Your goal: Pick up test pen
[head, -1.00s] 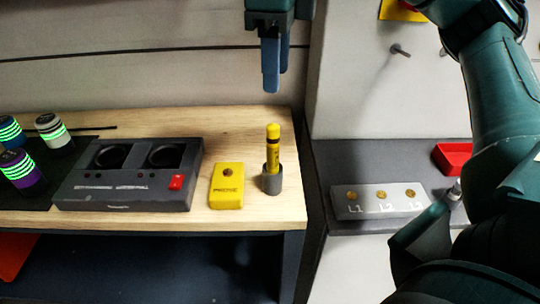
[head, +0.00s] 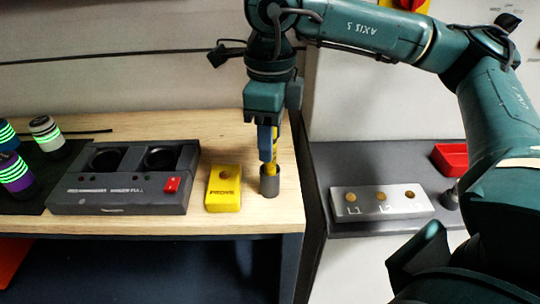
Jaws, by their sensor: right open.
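The yellow test pen (head: 274,160) stands upright in a small grey cylindrical holder (head: 270,186) near the right end of the wooden bench. My right gripper (head: 267,148) points down from above at the pen, with its blue fingers at the height of the pen's upper part. The fingers hide most of the pen, and a strip of yellow shows beside them. The gripper is open; whether the fingers touch the pen cannot be told. My left gripper is not in view.
A yellow box (head: 223,188) stands just left of the holder. Further left are a dark two-well unit (head: 120,195) with a red switch and several striped cylinders (head: 47,133). A grey L1-L2 block (head: 380,210) and a red tray (head: 450,160) sit on the right counter.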

